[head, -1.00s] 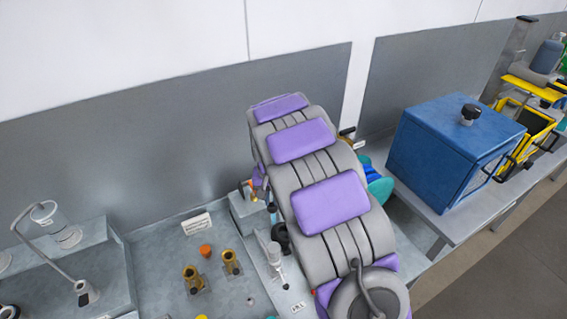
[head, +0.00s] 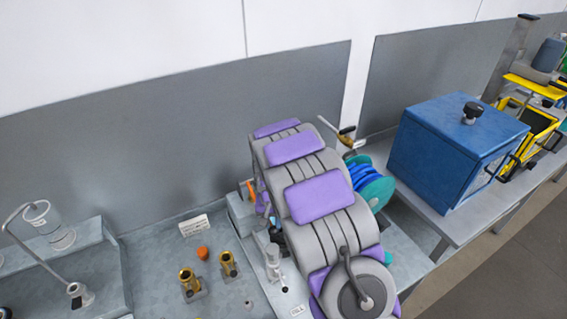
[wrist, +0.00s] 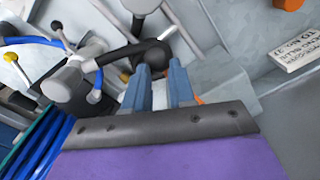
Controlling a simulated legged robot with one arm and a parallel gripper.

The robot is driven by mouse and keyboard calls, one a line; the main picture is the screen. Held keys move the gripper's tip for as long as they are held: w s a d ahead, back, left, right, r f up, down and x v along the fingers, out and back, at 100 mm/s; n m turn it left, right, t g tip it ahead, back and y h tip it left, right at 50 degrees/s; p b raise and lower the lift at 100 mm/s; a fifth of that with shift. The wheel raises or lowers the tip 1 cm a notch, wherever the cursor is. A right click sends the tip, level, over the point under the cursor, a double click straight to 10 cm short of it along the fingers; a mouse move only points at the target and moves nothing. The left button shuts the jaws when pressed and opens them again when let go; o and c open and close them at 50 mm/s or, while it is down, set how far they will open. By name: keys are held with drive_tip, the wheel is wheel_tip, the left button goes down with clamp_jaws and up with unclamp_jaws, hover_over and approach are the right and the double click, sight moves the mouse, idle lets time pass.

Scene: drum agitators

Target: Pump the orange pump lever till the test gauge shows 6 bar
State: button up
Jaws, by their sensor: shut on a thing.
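In the wrist view my gripper (wrist: 160,85) shows as two blue-grey fingers close together, pointing at the grey pump bench. A small orange sliver, apparently the orange pump lever (wrist: 198,100), shows beside the right finger; the part between the fingers is mostly hidden. In the head view a bit of orange (head: 250,187) shows just left of my arm, whose purple-padded links hide my gripper. I cannot make out the test gauge's face or a reading in either view.
A blue hose reel (head: 368,180) stands right behind my arm, with a blue box (head: 457,145) further right. Two brass fittings (head: 229,265), an orange cap (head: 202,253) and a small sign (head: 194,226) are on the bench at left. Black and blue hoses run close to my fingers.

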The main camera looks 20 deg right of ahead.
wheel_tip(320, 180, up, 13)
drive_tip(key=p, duration=0.3)
drive_tip(key=shift+w+a+f, duration=0.15)
drive_tip(key=shift+w+a, duration=0.2)
drive_tip(key=shift+w, duration=0.1)
drive_tip(key=shift+s, duration=0.1)
drive_tip(key=s+d+r+n+b, duration=0.1)
drive_tip(key=s+r+b, duration=0.15)
drive_tip(key=s, duration=0.75)
drive_tip(key=s+r+b, duration=0.2)
drive_tip(key=s+b, duration=0.2)
drive_tip(key=s, duration=0.5)
drive_tip(key=s+f+n+g+b, duration=0.1)
drive_tip(key=s+f+b, duration=0.1)
drive_tip(key=s, duration=0.8)
drive_tip(key=s+f+n+b, duration=0.1)
drive_tip(key=s+f+b, duration=0.1)
drive_tip(key=s, duration=0.8)
drive_tip(key=shift+a+n+g+b, duration=0.4)
drive_tip(key=shift+b, duration=0.35)
drive_tip(key=shift+c, duration=0.5)
